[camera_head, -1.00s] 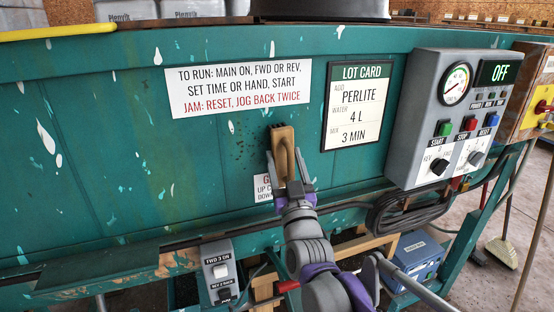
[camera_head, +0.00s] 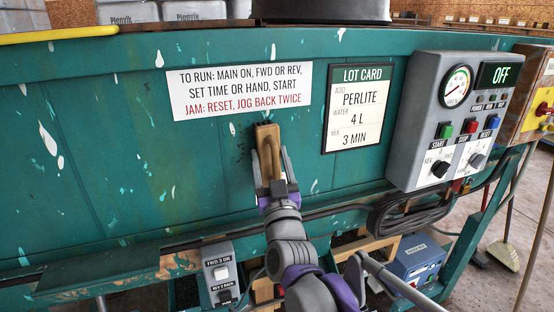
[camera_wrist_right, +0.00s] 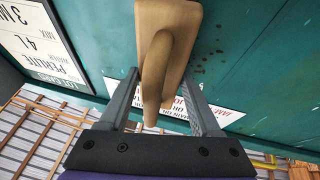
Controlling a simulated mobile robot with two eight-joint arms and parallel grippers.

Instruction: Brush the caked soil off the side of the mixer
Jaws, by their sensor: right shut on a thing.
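The green side of the mixer (camera_head: 110,130) fills the head view. A tan wooden brush (camera_head: 266,147) is upright against it, below the white instruction sign. My right gripper (camera_head: 276,178) is shut on the brush's handle, with a finger on each side. The wrist view shows the brush (camera_wrist_right: 168,50) between the two fingers; its bristles are hidden behind the wooden block. Small dark specks of soil (camera_head: 240,153) show on the panel just left of the brush, and also in the wrist view (camera_wrist_right: 204,52). My left gripper is not in view.
A lot card (camera_head: 357,108) and a grey control box (camera_head: 418,125) reading OFF stand right of the brush. A small switch box (camera_head: 219,272) and a coiled dark hose (camera_head: 408,212) are below.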

